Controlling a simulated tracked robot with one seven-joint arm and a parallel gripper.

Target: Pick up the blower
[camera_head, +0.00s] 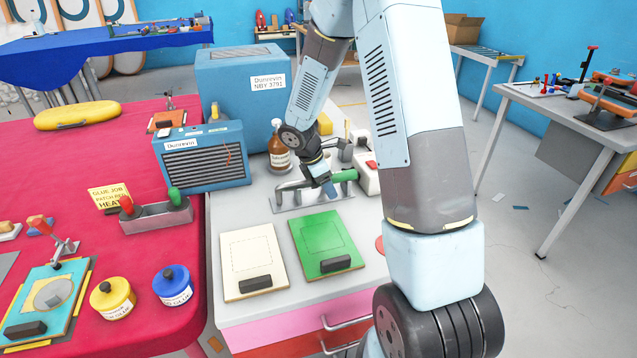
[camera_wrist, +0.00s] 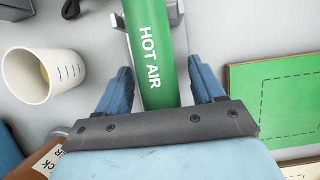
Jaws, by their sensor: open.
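The blower is a green tube lettered HOT AIR (camera_wrist: 158,50). In the head view its green body (camera_head: 345,176) shows on the grey worktop, partly hidden by my arm. A grey metal stand (camera_head: 284,206) is beside and under it. My gripper (camera_head: 325,186) is over the blower, pointing down. In the wrist view my gripper's two blue fingers (camera_wrist: 162,84) are open, one on each side of the green tube. Gaps show between each finger and the tube, and the fingers do not clasp it. The blower's far end is out of the wrist view.
A white cup (camera_wrist: 45,78) stands left of the blower in the wrist view. A green board (camera_head: 330,243) and a cream board (camera_head: 252,262) lie in front. A brown bottle (camera_head: 280,160) and a blue Dunrevin machine (camera_head: 203,156) stand close by. A pink table (camera_head: 60,150) is left.

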